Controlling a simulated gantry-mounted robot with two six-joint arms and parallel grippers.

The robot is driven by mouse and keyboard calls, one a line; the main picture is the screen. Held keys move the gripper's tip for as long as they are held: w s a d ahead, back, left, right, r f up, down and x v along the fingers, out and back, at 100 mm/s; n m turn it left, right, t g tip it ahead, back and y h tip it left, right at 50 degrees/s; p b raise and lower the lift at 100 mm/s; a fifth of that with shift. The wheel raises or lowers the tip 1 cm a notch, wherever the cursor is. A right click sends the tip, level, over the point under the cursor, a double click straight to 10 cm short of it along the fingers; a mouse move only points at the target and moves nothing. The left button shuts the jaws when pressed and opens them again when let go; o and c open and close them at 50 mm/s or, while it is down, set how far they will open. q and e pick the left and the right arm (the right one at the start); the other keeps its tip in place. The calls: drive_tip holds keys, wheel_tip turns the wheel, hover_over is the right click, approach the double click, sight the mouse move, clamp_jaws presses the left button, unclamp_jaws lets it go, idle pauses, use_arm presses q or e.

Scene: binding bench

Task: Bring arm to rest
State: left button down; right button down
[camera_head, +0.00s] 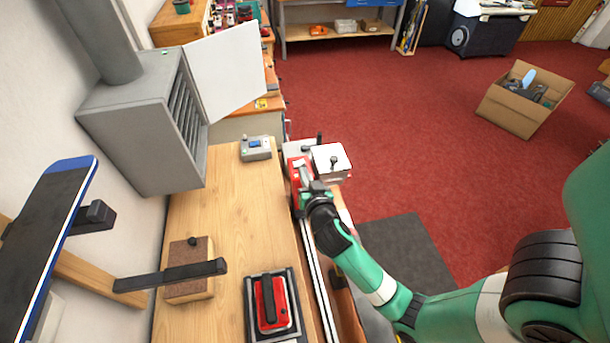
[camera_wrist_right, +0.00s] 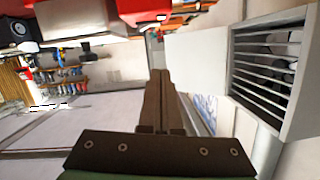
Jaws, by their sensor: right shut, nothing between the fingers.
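My right arm, green with white bands and black joints, reaches from the lower right to the bench's right edge in the head view. My right gripper (camera_head: 305,170) is by the red and grey device there; its fingers are small and partly hidden against it. In the right wrist view my right gripper (camera_wrist_right: 158,75) shows its two dark fingers shut together with nothing between them. I cannot tell whether it touches the device. My left gripper is in neither view.
The wooden bench (camera_head: 228,215) holds a red-topped block in a dark tray (camera_head: 270,305), a brown block (camera_head: 190,270) under a dark bar, and a grey control box (camera_head: 256,148). A grey louvred box (camera_head: 150,120) stands at left. The red floor (camera_head: 400,110) beyond is largely open.

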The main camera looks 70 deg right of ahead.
drive_tip(key=shift+s+a+r, duration=0.15)
drive_tip(key=shift+a, duration=0.1)
idle(0.4)
